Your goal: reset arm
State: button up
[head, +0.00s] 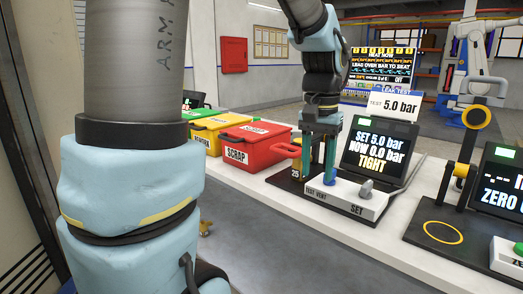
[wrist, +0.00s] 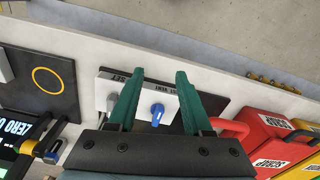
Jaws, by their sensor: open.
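My gripper (head: 318,172) points down over the leak-test station on the white bench, with its two green fingers apart. In the wrist view the fingers (wrist: 156,82) are open with nothing held between them. The blue knob (wrist: 157,113) of the white control box (wrist: 107,98) shows in the gap between them. In the head view this blue knob (head: 329,180) is just below the fingertips; I cannot tell whether they touch it. A grey knob (head: 366,187) is to its right, by the SET label. The station's screen (head: 376,150) reads SET 5.0 bar, NOW 0.0 bar, TIGHT.
A red SCRAP bin (head: 262,151) stands left of the gripper, with yellow and green bins (head: 214,121) beyond. A second station with a black plate (head: 443,233) and a screen (head: 503,183) is to the right. The bench front edge (head: 270,195) is clear.

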jog(key=a+f+n, duration=0.1)
jog(key=a+f, duration=0.2)
jog(key=a, duration=0.3)
jog(key=s+a+f+n+p, duration=0.1)
jog(key=a+f+n, duration=0.1)
jog(key=a, duration=0.4)
jog(key=s+a+f+n+t, duration=0.1)
jog(key=a+f+n, duration=0.1)
jog(key=a+f, duration=0.2)
jog(key=a, duration=0.2)
jog(key=shift+a+f, duration=0.35)
jog(key=shift+o, duration=0.2)
dwell(0.7)
